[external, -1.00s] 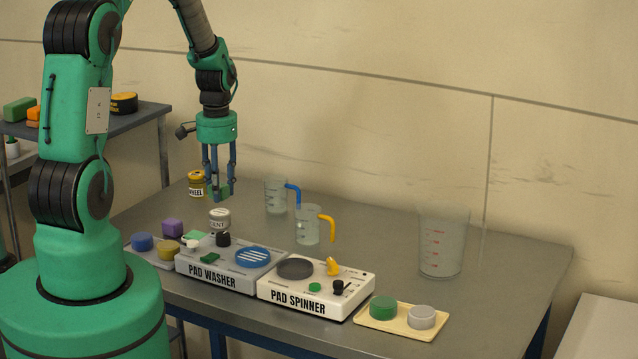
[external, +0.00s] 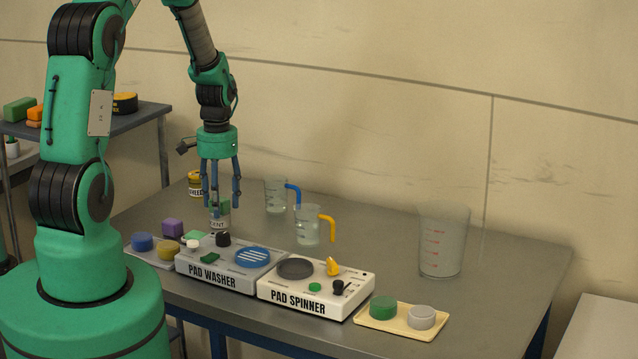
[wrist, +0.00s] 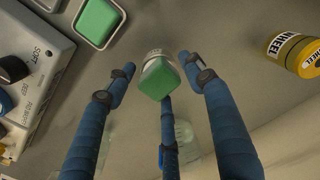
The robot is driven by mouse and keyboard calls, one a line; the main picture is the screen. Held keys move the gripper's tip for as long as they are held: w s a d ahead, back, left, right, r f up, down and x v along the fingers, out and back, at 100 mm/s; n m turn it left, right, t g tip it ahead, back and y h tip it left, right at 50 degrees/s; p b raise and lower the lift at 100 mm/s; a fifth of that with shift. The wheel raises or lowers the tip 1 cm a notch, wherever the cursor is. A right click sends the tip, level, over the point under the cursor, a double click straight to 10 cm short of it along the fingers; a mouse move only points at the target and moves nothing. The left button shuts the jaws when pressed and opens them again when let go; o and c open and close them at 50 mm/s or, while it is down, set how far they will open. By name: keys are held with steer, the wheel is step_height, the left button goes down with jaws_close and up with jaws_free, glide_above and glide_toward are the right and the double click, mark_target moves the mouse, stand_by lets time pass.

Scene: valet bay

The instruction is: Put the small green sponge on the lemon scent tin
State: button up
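The small green sponge (external: 224,207) appears to rest on top of the lemon scent tin (external: 218,225), a small pale tin with a partly hidden label. In the wrist view the sponge (wrist: 160,80) sits between my fingers and covers most of the tin (wrist: 156,54). My three-fingered blue gripper (external: 220,203) is directly above the tin, pointing down. Its fingers look spread, with gaps visible beside the sponge in the wrist view (wrist: 157,75). The third finger overlaps the sponge's near edge there, so contact on that side is unclear.
The pad washer (external: 215,275) and pad spinner (external: 305,300) stand in front of the tin. A yellow wheel tin (external: 195,184) is behind left, and two clear jugs (external: 275,197) (external: 308,228) are to the right. A tray of pads (external: 405,328) is at the front right.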

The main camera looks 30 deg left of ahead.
steer(key=shift+r, duration=0.15)
step_height(320, 180, up, 12)
steer(key=p, duration=0.1)
stand_by(0.7)
stand_by(0.7)
